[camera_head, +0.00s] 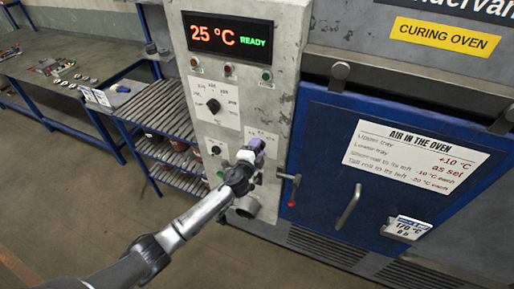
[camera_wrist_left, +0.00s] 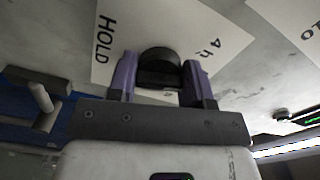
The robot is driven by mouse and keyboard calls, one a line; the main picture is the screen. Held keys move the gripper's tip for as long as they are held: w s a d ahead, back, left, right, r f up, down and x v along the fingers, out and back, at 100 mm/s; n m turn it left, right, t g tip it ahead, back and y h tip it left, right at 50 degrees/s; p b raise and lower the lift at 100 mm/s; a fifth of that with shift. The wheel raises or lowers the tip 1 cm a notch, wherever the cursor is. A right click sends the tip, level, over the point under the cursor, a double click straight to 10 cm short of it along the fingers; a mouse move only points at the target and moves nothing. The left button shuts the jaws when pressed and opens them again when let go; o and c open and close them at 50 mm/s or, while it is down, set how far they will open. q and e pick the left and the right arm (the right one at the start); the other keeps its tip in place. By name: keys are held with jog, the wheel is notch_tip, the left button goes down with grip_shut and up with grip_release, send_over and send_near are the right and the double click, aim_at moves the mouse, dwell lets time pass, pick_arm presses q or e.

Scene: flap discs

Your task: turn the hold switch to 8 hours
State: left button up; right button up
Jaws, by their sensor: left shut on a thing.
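The hold switch is a black round knob (camera_wrist_left: 158,62) on a white plate in the left wrist view. The plate reads HOLD on one side and 4 h on the other; the knob's pointer and the other marks are hidden or cut off. My left gripper (camera_wrist_left: 160,80) has its two purple fingers on either side of the knob, shut on it. In the head view, my left gripper (camera_head: 254,150) is at the lower part of the grey control panel (camera_head: 283,75), covering the knob and most of its plate (camera_head: 262,134). My right gripper is not in view.
Above are another black dial (camera_head: 213,105) and a display (camera_head: 228,35) reading 25 °C READY. The blue oven door (camera_head: 330,150) carries a handle (camera_head: 348,207) and a card (camera_head: 408,227) reading 170 °C. Shelves (camera_head: 165,110) stand left.

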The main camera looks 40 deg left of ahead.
pick_arm(q)
jog(key=shift+m, duration=1.3)
jog(key=o, duration=0.9)
jog(key=shift+b+v, duration=0.45)
jog(key=shift+v, duration=6.45)
jog(key=shift+r, duration=0.1)
